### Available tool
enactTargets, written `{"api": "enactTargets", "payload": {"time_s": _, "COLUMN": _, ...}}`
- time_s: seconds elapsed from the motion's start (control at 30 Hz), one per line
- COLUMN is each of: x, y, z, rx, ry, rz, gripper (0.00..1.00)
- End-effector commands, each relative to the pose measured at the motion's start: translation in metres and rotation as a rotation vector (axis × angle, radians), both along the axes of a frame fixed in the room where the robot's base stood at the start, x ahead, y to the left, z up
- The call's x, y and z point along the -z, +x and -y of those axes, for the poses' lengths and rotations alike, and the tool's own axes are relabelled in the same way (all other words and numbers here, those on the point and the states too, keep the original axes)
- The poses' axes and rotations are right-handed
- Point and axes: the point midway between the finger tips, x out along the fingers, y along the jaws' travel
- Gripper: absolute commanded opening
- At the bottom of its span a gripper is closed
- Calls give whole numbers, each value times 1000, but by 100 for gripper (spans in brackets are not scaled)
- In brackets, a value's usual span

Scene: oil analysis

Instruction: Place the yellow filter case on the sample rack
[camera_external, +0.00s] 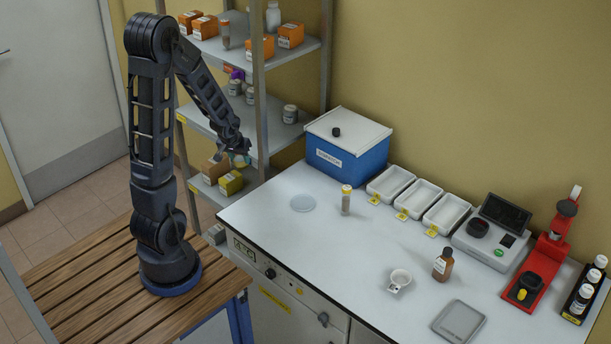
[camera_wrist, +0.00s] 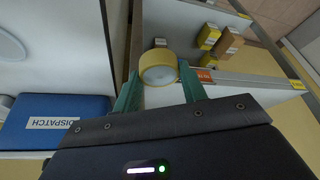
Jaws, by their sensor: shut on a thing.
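My gripper (camera_wrist: 158,88) is shut on a round yellow filter case (camera_wrist: 158,62), which sits between the green fingertips with its pale round face towards the wrist camera. In the external view my gripper (camera_external: 240,158) is in front of the metal shelf unit, around the height of its middle shelf (camera_external: 215,125); the case is small and mostly hidden there. No label reads "sample rack", so I cannot tell which thing it is. Candidates are the shelf unit and a black rack (camera_external: 575,318) with several bottles at the worktop's right end.
A blue box (camera_external: 345,172), labelled DISPATCH in the wrist view (camera_wrist: 55,122), stands on the worktop (camera_external: 330,240) near the shelf. White trays (camera_external: 390,185), a vial (camera_external: 346,202) and a brown bottle (camera_external: 443,265) are there too. Yellow boxes (camera_external: 231,183) sit on the lower shelf.

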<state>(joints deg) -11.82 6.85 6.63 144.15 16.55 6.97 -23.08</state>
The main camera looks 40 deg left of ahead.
Motion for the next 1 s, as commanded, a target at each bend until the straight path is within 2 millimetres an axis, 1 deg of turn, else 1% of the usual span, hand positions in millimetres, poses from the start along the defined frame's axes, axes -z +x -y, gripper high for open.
{"api": "enactTargets", "payload": {"time_s": 0.2, "x": 0, "y": 4, "z": -14, "rx": 2, "ry": -1, "rz": -1, "gripper": 20}}
{"api": "enactTargets", "payload": {"time_s": 0.47, "x": 0, "y": 15, "z": -35, "rx": 32, "ry": -1, "rz": -1, "gripper": 20}}
{"api": "enactTargets", "payload": {"time_s": 0.77, "x": -2, "y": 34, "z": -62, "rx": 100, "ry": -2, "rz": 1, "gripper": 20}}
{"api": "enactTargets", "payload": {"time_s": 1.0, "x": -4, "y": 56, "z": -89, "rx": 184, "ry": -2, "rz": 1, "gripper": 20}}
